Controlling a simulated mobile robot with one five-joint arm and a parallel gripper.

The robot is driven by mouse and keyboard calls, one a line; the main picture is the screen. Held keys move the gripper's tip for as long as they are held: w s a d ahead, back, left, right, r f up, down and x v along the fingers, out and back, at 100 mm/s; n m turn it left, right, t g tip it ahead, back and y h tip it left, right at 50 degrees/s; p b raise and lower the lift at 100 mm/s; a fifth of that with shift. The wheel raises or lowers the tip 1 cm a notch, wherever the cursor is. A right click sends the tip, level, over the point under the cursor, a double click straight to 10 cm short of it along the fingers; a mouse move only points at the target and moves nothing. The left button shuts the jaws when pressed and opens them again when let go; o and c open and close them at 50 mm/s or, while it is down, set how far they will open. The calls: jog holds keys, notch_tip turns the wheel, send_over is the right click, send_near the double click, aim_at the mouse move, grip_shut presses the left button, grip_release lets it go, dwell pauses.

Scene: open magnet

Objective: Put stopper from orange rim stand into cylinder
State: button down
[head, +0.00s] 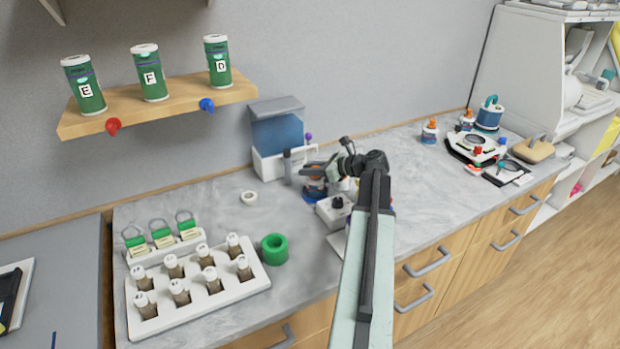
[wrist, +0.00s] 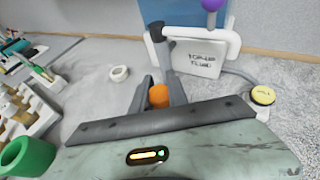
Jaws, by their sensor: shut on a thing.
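My gripper (head: 312,173) is at the back of the worktop, near the wall, in front of the white and blue apparatus. In the wrist view my gripper (wrist: 158,92) has its two dark fingers on either side of a rounded orange piece (wrist: 158,96) and is shut on it. I cannot tell whether this piece is the stopper or part of a stand. In the head view an orange and blue item (head: 314,188) shows just below my gripper, partly hidden. A narrow grey upright cylinder (head: 288,166) stands just left of my gripper; it also shows beyond the fingers in the wrist view (wrist: 165,58).
A white dispenser (head: 270,165) stands behind. A white ring (head: 249,198), green ring (head: 274,249) and vial rack (head: 200,296) lie left. A white box with a dark knob (head: 337,203) is close by my arm. Orange-topped bottles (head: 430,131) stand right.

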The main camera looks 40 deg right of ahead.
jog(key=shift+r, duration=0.1)
jog(key=c, duration=1.3)
grip_release()
jog(key=shift+r+p, duration=0.15)
jog(key=shift+p, duration=0.2)
jog(key=p+v, duration=0.4)
jog(key=v, duration=0.8)
